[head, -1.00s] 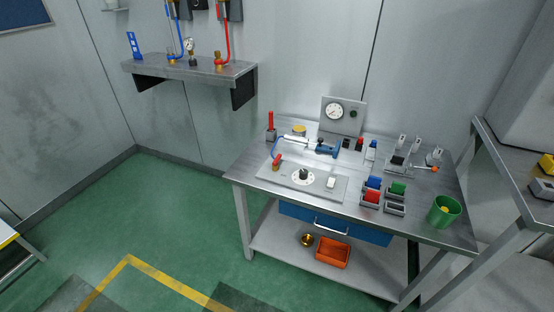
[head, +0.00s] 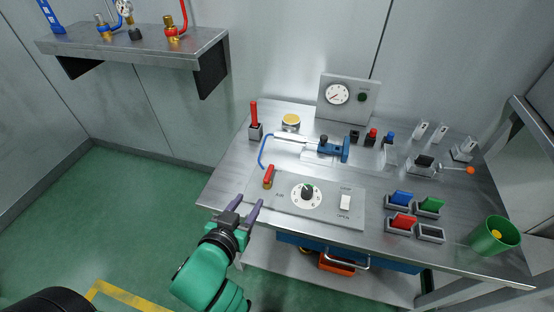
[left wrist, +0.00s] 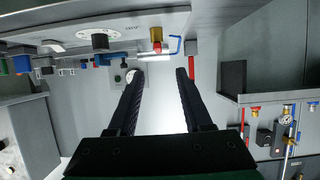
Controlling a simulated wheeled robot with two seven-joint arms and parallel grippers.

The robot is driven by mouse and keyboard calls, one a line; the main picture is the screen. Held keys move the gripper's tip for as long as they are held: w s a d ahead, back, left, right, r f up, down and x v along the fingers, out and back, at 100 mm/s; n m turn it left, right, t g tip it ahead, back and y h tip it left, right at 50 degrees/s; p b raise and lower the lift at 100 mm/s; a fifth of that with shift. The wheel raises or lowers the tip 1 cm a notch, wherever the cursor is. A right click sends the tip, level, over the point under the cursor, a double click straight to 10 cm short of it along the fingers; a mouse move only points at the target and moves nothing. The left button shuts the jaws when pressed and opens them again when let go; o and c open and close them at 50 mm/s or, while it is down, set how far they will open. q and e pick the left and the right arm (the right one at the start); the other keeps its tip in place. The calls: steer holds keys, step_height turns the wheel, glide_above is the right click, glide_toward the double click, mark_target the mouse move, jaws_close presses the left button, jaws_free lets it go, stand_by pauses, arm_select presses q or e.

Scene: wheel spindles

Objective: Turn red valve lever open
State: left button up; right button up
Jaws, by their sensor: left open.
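The red valve lever (head: 268,175) sits on a small brass body at the left end of the grey panel (head: 330,212) on the workbench. In the left wrist view the brass valve with its red part (left wrist: 156,36) shows near the top, beyond the fingertips. My left gripper (head: 248,204) is open and empty, just in front of the bench's front-left edge and short of the lever. Its two dark fingers (left wrist: 160,74) are spread apart in the wrist view, with nothing between them. My right gripper is not in view.
A black dial (head: 307,192) and a white switch (head: 345,202) are on the same panel. A blue hose (head: 263,150) curves behind the lever. A wall shelf (head: 140,45) with valves hangs at upper left.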

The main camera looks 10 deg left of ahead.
mark_target(268, 174)
arm_select(q)
steer(key=x, duration=1.3)
steer(key=shift+w+d+r, duration=0.1)
steer(key=shift+w+d, duration=0.05)
steer(key=shift+d, duration=0.1)
steer(key=shift+c, duration=0.6)
jaws_close()
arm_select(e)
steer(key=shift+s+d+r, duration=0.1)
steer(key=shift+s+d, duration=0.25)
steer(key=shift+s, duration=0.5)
